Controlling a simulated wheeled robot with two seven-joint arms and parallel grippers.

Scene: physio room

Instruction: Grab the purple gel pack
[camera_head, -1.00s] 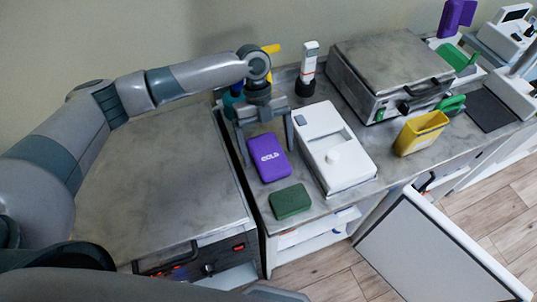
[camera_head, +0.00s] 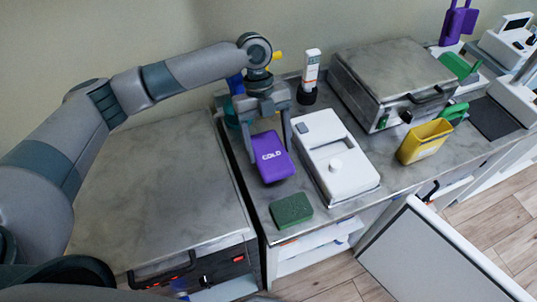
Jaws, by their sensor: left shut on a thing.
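The purple gel pack (camera_head: 271,158), marked "COLD", is on the counter between the green block and the back items, left of the white device. My left gripper (camera_head: 266,148) reaches down over it from above, with one finger on each side of the pack. The gripper is shut on the pack. Whether the pack is clear of the counter is hard to tell. My right gripper is not in view.
A green block (camera_head: 291,210) lies in front of the pack. A white device (camera_head: 335,165) stands close on its right. A yellow container (camera_head: 425,141), a grey metal-topped box (camera_head: 395,70) and a white-orange bottle (camera_head: 311,70) stand further right and back. An open cabinet door (camera_head: 440,255) is at lower right.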

